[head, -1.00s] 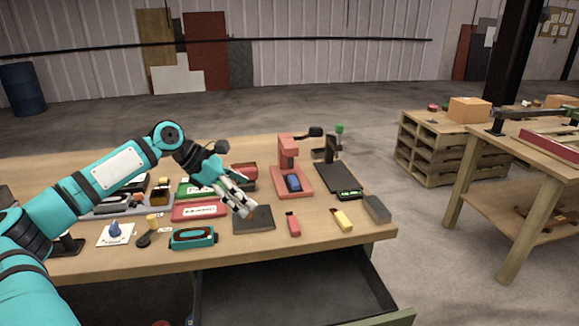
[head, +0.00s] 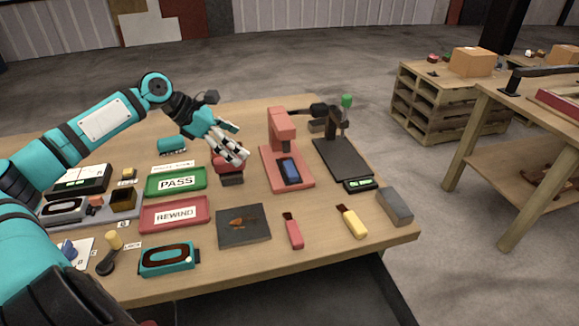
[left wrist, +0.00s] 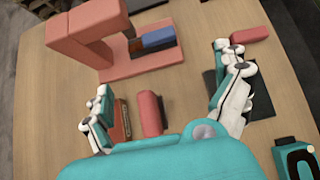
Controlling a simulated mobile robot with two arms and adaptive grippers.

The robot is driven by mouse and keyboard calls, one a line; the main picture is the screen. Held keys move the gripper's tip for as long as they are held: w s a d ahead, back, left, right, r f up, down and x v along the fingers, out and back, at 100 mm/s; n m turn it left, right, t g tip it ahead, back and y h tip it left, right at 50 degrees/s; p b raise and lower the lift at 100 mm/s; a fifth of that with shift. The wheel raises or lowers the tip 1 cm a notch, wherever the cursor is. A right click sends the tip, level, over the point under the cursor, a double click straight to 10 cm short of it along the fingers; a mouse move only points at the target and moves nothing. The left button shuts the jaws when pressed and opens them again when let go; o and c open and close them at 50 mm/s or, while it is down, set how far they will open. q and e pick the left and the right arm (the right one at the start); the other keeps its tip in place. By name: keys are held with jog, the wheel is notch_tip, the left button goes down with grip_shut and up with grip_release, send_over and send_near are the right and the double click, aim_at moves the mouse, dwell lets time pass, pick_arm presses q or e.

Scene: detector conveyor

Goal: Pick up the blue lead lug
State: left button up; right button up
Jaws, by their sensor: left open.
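A blue block (head: 291,171) lies on the base of a red stand (head: 279,126); it also shows in the left wrist view (left wrist: 157,39), beyond the fingers. I cannot tell for sure which blue piece is the lead lug. My left gripper (head: 236,150) is open and empty, left of the red stand and above a red piece with a dark base (head: 231,179). In the left wrist view that red piece (left wrist: 151,113) shows between the spread fingers (left wrist: 166,104).
A green PASS tray (head: 176,193) and a red REWIND tray (head: 174,225) lie left of a dark mat (head: 243,236). A black stand (head: 342,160) is right of the red one. Red and yellow markers (head: 351,221) and a grey block (head: 395,206) lie near the right edge.

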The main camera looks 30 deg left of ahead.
pick_arm(q)
jog(key=p, duration=0.1)
send_near(286, 172)
jog(key=shift+w+d+f, duration=0.15)
jog(key=shift+w+f, duration=0.5)
jog(key=shift+p+x, duration=0.35)
jog(key=shift+x, duration=0.5)
jog(key=x, duration=0.3)
jog(key=shift+w+d+f, duration=0.15)
jog(key=shift+d+f, duration=0.1)
jog(key=shift+d, duration=0.05)
jog(key=shift+w+d+f, duration=0.15)
jog(key=shift+w+f, duration=0.1)
jog(key=shift+f, duration=0.1)
pick_arm(e)
jog(key=shift+w+a+r, duration=0.15)
jog(key=shift+w+r, duration=0.15)
jog(key=shift+r, duration=0.3)
jog(key=shift+w+a+r, duration=0.15)
jog(key=shift+w+r, duration=0.15)
jog(key=shift+r, duration=0.3)
pick_arm(q)
jog(key=shift+s, duration=0.1)
jog(key=shift+c, duration=0.9)
jog(key=c, duration=1.1)
jog(key=shift+c, duration=0.2)
pick_arm(e)
jog(key=shift+d, duration=0.25)
